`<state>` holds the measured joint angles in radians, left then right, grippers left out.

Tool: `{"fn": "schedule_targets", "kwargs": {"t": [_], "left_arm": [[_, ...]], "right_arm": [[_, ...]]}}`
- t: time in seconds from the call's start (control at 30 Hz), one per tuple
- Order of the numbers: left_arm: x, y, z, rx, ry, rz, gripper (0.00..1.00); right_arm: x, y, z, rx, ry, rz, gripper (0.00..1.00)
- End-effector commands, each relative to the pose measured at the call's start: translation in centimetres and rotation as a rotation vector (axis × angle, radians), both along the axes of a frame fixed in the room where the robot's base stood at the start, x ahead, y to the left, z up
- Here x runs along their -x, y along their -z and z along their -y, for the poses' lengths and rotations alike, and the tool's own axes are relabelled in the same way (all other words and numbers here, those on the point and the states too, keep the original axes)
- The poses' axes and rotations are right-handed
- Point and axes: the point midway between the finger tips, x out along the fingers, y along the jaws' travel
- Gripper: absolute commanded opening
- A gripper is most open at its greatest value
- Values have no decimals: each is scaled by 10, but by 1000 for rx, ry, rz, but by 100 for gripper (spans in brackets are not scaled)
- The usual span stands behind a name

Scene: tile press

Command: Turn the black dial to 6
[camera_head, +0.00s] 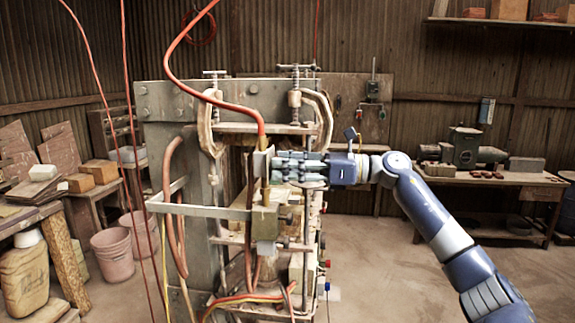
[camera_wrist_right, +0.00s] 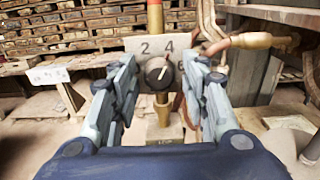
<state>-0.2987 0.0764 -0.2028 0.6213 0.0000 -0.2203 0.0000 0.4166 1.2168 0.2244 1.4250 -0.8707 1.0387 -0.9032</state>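The black dial (camera_wrist_right: 158,75) sits on a pale plate (camera_wrist_right: 143,46) with the numbers 2, 4 and 6, seen in the right wrist view. Its white pointer mark leans up and to the right, toward the 4. The 6 is at the dial's right, partly covered by a finger. My right gripper (camera_wrist_right: 158,68) is open, with one finger on each side of the dial and a visible gap to each. In the head view my right gripper (camera_head: 272,166) is at the press front, and the dial is hidden there. My left gripper is not in view.
The press frame (camera_head: 168,102) stands in the middle, with clamps on top. A red hose (camera_head: 178,62) runs down to a brass fitting beside my right gripper. A metal guard bar (camera_head: 210,211) crosses below it. A workbench (camera_head: 490,179) stands at the right, with open floor before it.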

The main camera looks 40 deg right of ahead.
Motion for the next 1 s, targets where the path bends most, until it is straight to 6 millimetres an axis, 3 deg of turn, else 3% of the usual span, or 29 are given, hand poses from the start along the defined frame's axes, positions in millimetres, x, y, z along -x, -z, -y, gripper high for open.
{"fn": "schedule_targets", "kwargs": {"t": [0.03, 0.13, 0.57, 1.0], "left_arm": [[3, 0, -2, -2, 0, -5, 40], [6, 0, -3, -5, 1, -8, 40], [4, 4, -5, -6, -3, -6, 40], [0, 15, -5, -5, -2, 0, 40]], "right_arm": [[0, 0, 0, 0, 0, 0, 24], [0, 0, 0, 0, 0, 0, 2], [0, 0, 1, -40, 1, -33, 2], [1, 1, 0, -307, 1, -246, 2]]}}
